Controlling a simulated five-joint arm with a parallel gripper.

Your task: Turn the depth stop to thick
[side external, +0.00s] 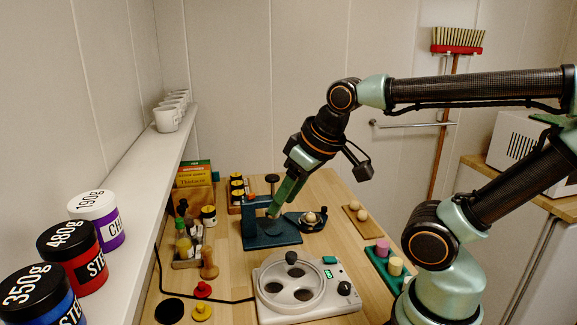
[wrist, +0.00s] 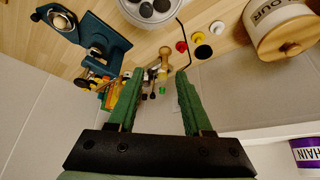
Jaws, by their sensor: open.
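The dark blue press (side external: 272,238) stands on the wooden counter, with an upright frame and a black-topped knob (side external: 271,178) above it. In the wrist view the press (wrist: 112,42) is at the upper left, with a round metal part on it. I cannot pick out the depth stop or its setting marks for certain. My gripper (side external: 274,210) has green fingers pointing down and overlaps the press in the side view. In the wrist view my gripper (wrist: 158,76) is open and empty, with the press off to the left of its fingers. Contact with the press is not visible.
A white device with a round lid (side external: 290,285) is in front of the press. A white shelf (side external: 135,200) with jars runs along the left.

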